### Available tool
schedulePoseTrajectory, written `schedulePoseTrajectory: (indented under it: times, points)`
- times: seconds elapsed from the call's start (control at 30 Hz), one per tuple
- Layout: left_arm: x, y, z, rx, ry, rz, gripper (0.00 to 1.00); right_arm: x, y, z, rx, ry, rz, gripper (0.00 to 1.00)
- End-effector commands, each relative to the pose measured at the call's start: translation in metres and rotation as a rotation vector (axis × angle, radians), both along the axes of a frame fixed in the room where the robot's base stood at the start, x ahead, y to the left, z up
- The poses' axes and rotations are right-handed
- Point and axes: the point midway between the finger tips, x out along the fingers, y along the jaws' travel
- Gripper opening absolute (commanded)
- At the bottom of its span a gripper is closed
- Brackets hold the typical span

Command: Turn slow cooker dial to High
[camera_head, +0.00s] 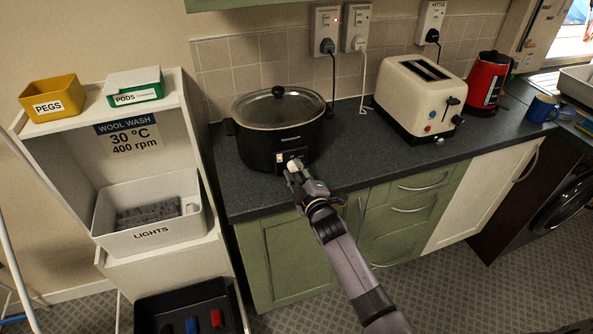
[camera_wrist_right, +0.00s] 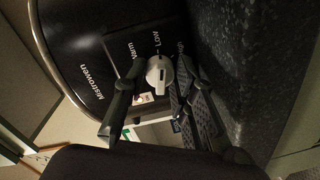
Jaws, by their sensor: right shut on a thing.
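The black slow cooker (camera_head: 262,145) with a glass lid stands on the dark counter. Its pale dial (camera_wrist_right: 158,74) shows in the right wrist view, with "Warm", "Low" and a partly hidden third label around it. A dark mark is on the dial's face, but I cannot tell for sure which label it points to. My right gripper (camera_head: 293,167) reaches the cooker's front from below right. In the right wrist view, the right gripper's fingers (camera_wrist_right: 155,88) are shut on the dial, one on each side. My left gripper is in neither view.
A cream toaster (camera_head: 415,98), a red kettle (camera_head: 487,82) and a blue mug (camera_head: 541,108) stand to the right on the counter (camera_head: 370,150). A white shelf unit with a "LIGHTS" bin (camera_head: 150,238) stands left. The counter between cooker and toaster is mostly clear.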

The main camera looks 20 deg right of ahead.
Motion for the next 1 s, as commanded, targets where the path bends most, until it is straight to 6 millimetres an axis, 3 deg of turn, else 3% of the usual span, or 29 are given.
schedulePoseTrajectory:
  times: [0.6, 1.0]
  points:
    - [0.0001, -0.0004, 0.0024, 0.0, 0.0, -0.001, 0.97, -0.0001, -0.0008, -0.0023, 0.552, 0.021, -0.002, 0.0]
    - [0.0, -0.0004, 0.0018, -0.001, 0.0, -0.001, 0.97, -0.0002, -0.0003, -0.0029, 0.741, 0.027, 0.0, 0.0]
